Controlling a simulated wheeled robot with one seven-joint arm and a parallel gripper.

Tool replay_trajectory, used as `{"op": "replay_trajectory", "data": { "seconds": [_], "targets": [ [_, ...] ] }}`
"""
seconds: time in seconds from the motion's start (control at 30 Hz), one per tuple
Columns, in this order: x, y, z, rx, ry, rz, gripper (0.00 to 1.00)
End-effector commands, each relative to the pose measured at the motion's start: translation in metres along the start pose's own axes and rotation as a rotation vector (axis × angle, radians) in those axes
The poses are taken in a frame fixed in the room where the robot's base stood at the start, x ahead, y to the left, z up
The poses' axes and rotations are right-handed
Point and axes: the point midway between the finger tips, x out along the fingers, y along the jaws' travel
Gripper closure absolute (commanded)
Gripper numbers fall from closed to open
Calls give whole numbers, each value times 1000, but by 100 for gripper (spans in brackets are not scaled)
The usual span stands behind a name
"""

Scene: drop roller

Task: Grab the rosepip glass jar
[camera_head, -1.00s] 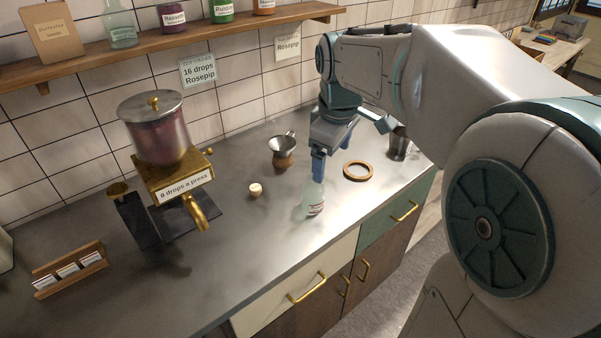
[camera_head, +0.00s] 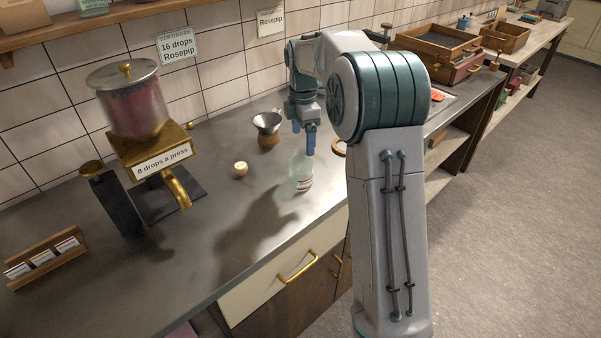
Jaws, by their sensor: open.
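A small pale-green glass jar (camera_head: 302,176) stands upright on the grey counter, with a label too small to read. My gripper (camera_head: 309,148) points down at the top of the jar, with its blue fingers open. A finger overlaps the jar's neck in the picture; I cannot tell whether it touches. Part of the far finger is hidden. A sign reading Rosepip (camera_head: 271,22) hangs on the tiled wall, and another reads 16 drops Rosepip (camera_head: 178,47).
A brass dispenser (camera_head: 150,150) marked 8 drops a press stands at left. A small cork (camera_head: 240,169) and a metal funnel on a wooden base (camera_head: 267,130) are left of the jar. A wooden ring (camera_head: 339,148) is partly behind my arm. A card rack (camera_head: 45,255) sits at front left.

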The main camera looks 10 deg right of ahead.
Motion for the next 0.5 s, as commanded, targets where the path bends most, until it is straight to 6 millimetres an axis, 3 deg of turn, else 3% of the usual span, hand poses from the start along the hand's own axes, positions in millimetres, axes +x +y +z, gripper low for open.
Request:
{"op": "replay_trajectory", "data": {
  "seconds": [0.13,0.5],
  "targets": [
    [26,-1,-1,0,0,-3,14],
    [61,-1,-6,0,0,-4,14]
  ]
}}
